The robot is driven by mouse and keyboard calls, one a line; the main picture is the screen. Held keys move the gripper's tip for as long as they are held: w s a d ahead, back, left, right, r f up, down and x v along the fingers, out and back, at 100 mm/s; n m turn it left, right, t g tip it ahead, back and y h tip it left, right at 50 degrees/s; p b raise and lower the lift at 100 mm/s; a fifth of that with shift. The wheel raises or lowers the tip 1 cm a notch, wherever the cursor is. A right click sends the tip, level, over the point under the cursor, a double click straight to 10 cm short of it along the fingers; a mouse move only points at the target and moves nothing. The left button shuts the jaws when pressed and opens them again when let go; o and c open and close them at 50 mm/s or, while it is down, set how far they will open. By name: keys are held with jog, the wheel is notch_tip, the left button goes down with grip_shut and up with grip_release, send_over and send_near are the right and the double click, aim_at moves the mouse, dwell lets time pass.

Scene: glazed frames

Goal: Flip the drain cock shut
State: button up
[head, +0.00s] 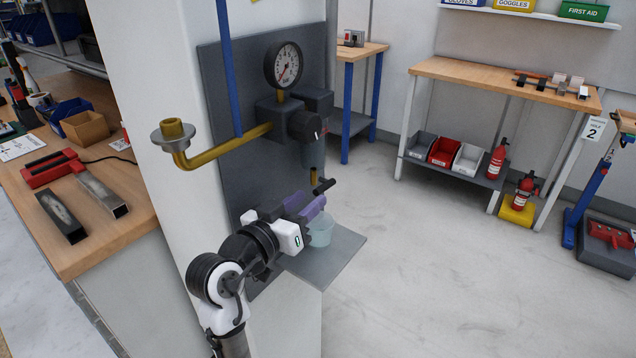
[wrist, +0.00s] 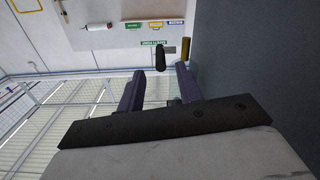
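The drain cock's black lever (head: 323,187) sticks out sideways below the filter bowl, beside a short brass pipe (head: 313,174). In the wrist view the lever (wrist: 160,56) shows end-on, just beyond the fingertips and in line with the gap between them. The brass pipe (wrist: 185,48) stands just past the right fingertip there. My gripper (head: 312,203) is open and empty, its purple fingers just below the lever in the head view. The wrist view shows a clear gap between the fingers of my gripper (wrist: 157,74). Whether a finger touches the lever I cannot tell.
A translucent cup (head: 321,231) stands on a grey shelf (head: 338,253) under the cock, close behind my fingers. A grey back panel (head: 225,100) carries the regulator (head: 284,119), a gauge (head: 284,65) and a yellow pipe (head: 220,152).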

aim_at(319, 188)
jog(key=p+x, duration=0.1)
jog(key=x, duration=0.3)
jog(key=shift+w+d, duration=0.2)
jog(key=shift+w, duration=0.15)
grip_shut()
